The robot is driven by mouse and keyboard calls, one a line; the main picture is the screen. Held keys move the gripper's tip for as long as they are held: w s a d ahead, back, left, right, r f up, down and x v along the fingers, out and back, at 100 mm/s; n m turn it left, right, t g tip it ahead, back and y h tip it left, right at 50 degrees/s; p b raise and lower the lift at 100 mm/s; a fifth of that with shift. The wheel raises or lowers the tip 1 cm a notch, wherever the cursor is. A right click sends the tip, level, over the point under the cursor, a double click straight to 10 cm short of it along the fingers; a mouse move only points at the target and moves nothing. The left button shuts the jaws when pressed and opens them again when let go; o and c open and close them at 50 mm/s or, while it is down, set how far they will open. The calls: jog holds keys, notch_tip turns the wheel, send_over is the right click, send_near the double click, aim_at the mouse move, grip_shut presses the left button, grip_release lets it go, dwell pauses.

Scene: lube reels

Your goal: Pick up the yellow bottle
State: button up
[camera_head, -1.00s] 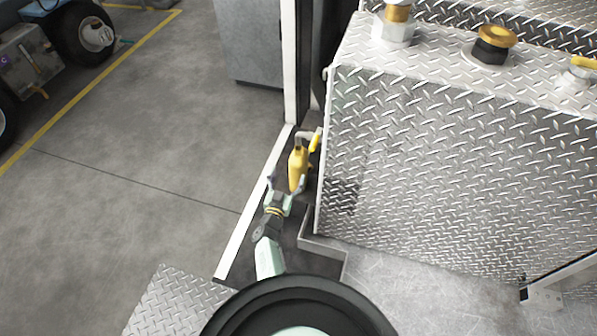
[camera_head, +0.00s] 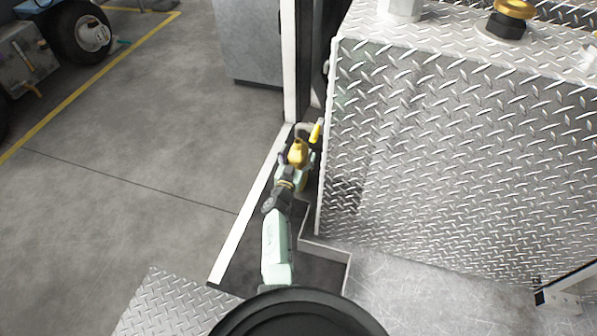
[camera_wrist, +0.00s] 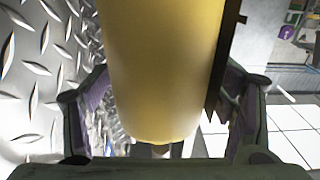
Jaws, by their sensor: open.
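The yellow bottle (camera_head: 298,153) is at the left end of the diamond-plate box in the head view, partly hidden by my gripper (camera_head: 296,160). In the wrist view the bottle (camera_wrist: 163,70) fills the middle, its rounded end low in the picture. My gripper (camera_wrist: 158,112) is open, with one finger on each side of the bottle. I cannot tell whether either finger touches it.
The large diamond-plate metal box (camera_head: 450,150) stands close on the right. A white edge strip (camera_head: 247,206) runs along the left. A grey cabinet (camera_head: 247,42) is at the back. Open floor (camera_head: 150,120) lies to the left.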

jog(key=shift+w, duration=0.15)
jog(key=shift+c, duration=0.4)
grip_shut()
jog(key=shift+r, duration=0.15)
dwell(0.6)
